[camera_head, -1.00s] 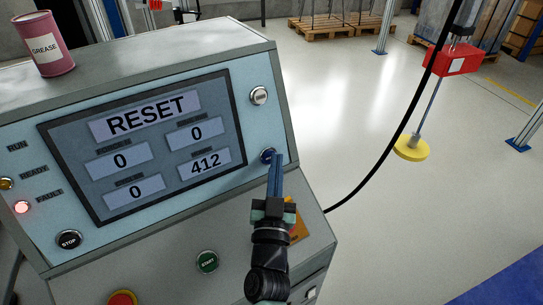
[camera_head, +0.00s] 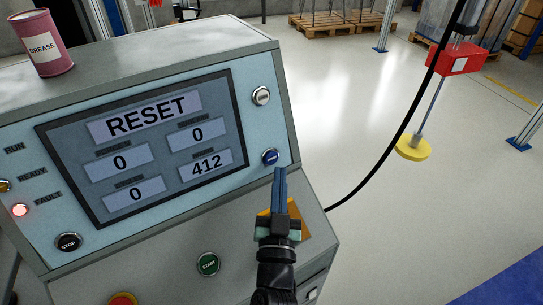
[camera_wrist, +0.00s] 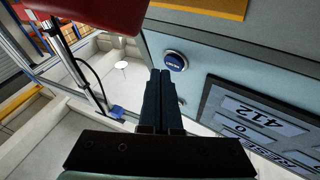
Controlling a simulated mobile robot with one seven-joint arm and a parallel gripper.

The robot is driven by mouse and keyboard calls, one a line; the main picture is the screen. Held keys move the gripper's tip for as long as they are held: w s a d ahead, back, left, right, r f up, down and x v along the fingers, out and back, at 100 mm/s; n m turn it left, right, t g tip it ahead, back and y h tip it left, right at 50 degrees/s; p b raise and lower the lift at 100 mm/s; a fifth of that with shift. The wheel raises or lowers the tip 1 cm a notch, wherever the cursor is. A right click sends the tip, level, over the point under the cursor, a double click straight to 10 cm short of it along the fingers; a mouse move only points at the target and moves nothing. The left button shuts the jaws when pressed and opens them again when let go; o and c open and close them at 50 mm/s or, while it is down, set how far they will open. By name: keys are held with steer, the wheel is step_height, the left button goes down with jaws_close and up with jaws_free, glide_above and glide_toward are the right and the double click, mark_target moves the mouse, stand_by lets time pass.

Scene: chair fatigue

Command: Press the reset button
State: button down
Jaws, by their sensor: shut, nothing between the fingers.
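The blue reset button (camera_head: 270,157) sits at the right end of the light blue control panel, beside the screen. My gripper (camera_head: 280,172) is shut and empty, its fingertips just below and right of the button in the head view. The button stands clear of the fingers there. In the wrist view the same button (camera_wrist: 175,61) shows beyond and slightly right of my fingertips (camera_wrist: 159,72), with a visible gap in the picture. The screen (camera_head: 150,147) reads RESET, with 412 in its lower right field.
A green START button (camera_head: 208,264), a black STOP button (camera_head: 68,242) and a silver knob (camera_head: 261,96) are on the console. A red fault lamp (camera_head: 21,210) is lit. A grease can (camera_head: 46,43) stands on top. A black cable hangs at the right.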

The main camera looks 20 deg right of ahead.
steer(key=shift+s+d+r, duration=0.3)
steer(key=shift+s+r, duration=0.05)
steer(key=shift+s, duration=0.35)
steer(key=shift+s+d+r, duration=0.3)
steer(key=shift+s+r, duration=0.05)
steer(key=shift+s, duration=0.3)
steer(key=w+a+r+n+t+y+p, duration=0.15)
steer(key=a+r, duration=0.25)
steer(key=r, duration=0.7)
steer(key=a+r+n+t+y+p, duration=0.2)
steer(key=a+r+y, duration=0.1)
steer(key=r, duration=0.7)
steer(key=a+r+n+t+y+p, duration=0.15)
steer(key=a+r, duration=0.25)
steer(key=r, duration=0.7)
steer(key=s+a+r+t+p, duration=0.1)
steer(key=s+r, duration=0.3)
steer(key=r, duration=0.3)
steer(key=s+a+r+t+y+p, duration=0.1)
steer(key=s+r, duration=0.3)
steer(key=r, duration=0.4)
steer(key=s+a+r+t+p, duration=0.1)
steer(key=s+a+r+p, duration=0.1)
steer(key=s+r, duration=0.2)
step_height(320, 180, up, 4)
steer(key=shift+s+a+f+n, duration=0.2)
steer(key=shift+s+a+n, duration=0.05)
steer(key=shift+a+n, duration=0.1)
